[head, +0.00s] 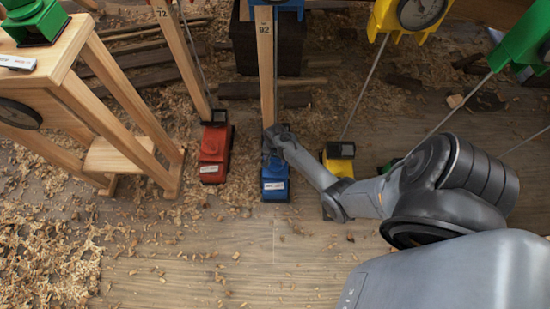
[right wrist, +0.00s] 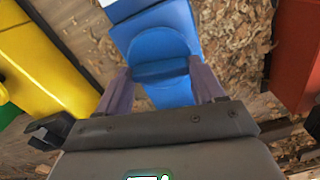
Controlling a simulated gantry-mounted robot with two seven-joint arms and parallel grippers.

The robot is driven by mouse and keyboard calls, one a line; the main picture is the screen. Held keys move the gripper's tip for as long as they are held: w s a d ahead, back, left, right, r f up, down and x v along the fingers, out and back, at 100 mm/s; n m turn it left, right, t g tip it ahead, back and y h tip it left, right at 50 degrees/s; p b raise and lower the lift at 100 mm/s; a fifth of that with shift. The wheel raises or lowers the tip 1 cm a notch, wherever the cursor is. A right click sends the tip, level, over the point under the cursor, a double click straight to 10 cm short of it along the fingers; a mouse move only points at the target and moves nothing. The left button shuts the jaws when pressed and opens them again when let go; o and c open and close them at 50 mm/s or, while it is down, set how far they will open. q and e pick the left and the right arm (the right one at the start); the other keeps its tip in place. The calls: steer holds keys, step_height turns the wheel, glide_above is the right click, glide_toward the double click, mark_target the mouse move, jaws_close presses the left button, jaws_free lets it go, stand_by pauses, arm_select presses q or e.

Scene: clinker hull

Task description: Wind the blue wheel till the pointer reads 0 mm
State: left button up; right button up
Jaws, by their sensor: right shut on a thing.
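The blue unit (head: 275,186) stands on the floor at the foot of a wooden strut marked 92, with a blue fitting (head: 292,5) cut off at the top edge. My right gripper (head: 272,148) is at the upper part of this unit and hides it there. In the right wrist view, the two fingers of the gripper (right wrist: 160,68) are shut on the rounded blue wheel (right wrist: 160,42), one on each side. No pointer or scale for the blue unit can be read. My left gripper is not in view.
A red unit (head: 213,160) stands left of the blue one and a yellow unit (head: 339,160) to the right, close to my right arm. A wooden stand (head: 130,100) is at the left. Shavings litter the plank floor (head: 220,270); its front middle is free of large objects.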

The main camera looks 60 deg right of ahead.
steer(key=shift+r+m+p, duration=0.2)
steer(key=shift+m+p, duration=1)
steer(key=shift+p, duration=0.1)
steer(key=m+p, duration=0.1)
steer(key=m, duration=0.1)
steer(key=shift+m+p, duration=0.3)
steer(key=shift+w+f+m, duration=0.1)
steer(key=shift+m, duration=0.9)
steer(key=m, duration=0.2)
steer(key=shift+f+m+p, duration=0.1)
steer(key=shift+m+p, duration=0.2)
steer(key=shift+p, duration=0.1)
steer(key=shift+m, duration=1.7)
